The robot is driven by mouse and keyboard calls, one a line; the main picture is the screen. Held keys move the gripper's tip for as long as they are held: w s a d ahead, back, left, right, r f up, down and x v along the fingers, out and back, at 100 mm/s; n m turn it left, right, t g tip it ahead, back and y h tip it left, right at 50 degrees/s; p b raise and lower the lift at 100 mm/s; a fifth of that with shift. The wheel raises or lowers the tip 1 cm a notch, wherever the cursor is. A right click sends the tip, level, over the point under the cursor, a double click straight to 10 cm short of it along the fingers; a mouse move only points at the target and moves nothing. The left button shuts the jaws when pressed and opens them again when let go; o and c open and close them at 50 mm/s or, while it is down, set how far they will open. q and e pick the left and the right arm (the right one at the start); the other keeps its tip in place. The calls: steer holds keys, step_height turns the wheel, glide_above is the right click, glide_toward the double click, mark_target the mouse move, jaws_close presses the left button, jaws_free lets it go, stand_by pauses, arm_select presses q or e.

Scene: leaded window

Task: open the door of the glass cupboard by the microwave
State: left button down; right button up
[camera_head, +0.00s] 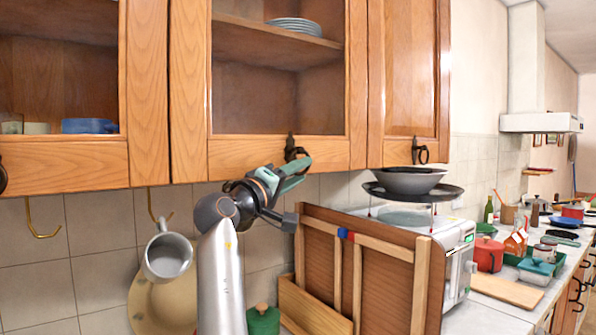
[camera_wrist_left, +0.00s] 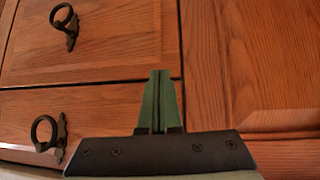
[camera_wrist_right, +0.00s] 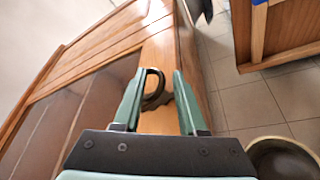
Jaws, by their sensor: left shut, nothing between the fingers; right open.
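The glass cupboard door (camera_head: 225,155) has a wooden frame and a glass pane, with white plates behind it; it looks shut. Its dark ring handle (camera_head: 292,150) hangs at the lower right of the frame. My right gripper (camera_head: 296,172) is at this handle. In the right wrist view the handle (camera_wrist_right: 153,88) stands between the two open green fingers (camera_wrist_right: 155,92); I cannot tell whether they touch it. The microwave (camera_head: 457,245) is to the right, partly hidden by a wooden rack. My left gripper (camera_wrist_left: 158,75) is shut and empty in front of wooden drawers.
A wooden rack (camera_head: 423,270) stands below the cupboard, right of my right arm. A bowl (camera_head: 408,181) sits on a dark pan over the microwave. A metal mug (camera_head: 168,256) hangs at the left. Ring handles (camera_wrist_left: 62,18) are near my left gripper.

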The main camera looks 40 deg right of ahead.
jaws_close()
stand_by(1.4)
